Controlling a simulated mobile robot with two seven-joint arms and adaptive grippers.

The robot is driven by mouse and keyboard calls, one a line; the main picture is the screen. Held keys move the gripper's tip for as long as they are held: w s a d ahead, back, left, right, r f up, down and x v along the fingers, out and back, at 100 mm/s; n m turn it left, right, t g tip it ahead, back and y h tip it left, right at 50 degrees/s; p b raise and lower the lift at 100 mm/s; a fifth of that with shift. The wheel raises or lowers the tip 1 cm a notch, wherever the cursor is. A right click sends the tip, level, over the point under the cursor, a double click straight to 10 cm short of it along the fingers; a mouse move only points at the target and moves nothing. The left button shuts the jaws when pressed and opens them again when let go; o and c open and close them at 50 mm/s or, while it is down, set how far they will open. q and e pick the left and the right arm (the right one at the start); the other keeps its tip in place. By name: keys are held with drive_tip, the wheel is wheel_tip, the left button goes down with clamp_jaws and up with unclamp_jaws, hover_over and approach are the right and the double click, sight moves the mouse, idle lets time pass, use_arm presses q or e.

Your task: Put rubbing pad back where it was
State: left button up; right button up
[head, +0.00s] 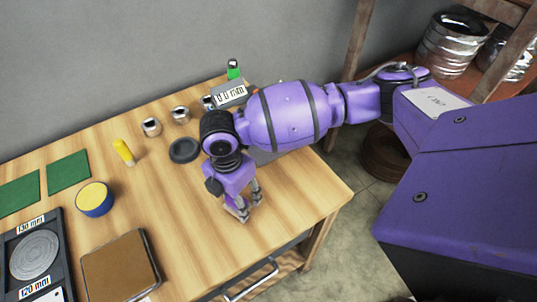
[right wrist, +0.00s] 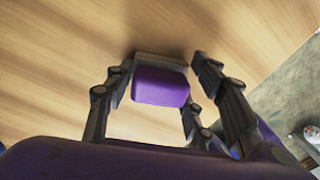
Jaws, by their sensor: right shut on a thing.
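My right gripper (head: 242,208) points down over the front right part of the wooden table. In the right wrist view the gripper (right wrist: 160,65) is shut on a small purple block with a grey face, which looks like the rubbing pad (right wrist: 160,88). It sits between the fingers, close to the wood surface; I cannot tell whether it touches. In the head view the pad is mostly hidden by the gripper. My left gripper is not in view.
The table (head: 180,220) also bears green sheets (head: 68,172), a yellow-topped round tin (head: 94,198), a yellow stick (head: 124,152), a black disc (head: 184,150), a brown-topped block (head: 120,268) and a labelled disc tray (head: 35,255). Metal fittings (head: 151,126) stand behind. The table's middle is clear.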

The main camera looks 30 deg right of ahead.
drive_tip(key=o, duration=1.6)
drive_tip(key=shift+c, duration=0.2)
wheel_tip(320, 180, up, 12)
drive_tip(key=p, duration=0.1)
drive_tip(key=shift+w+a+r, duration=0.2)
drive_tip(key=shift+w, duration=0.15)
drive_tip(key=shift+f, duration=0.1)
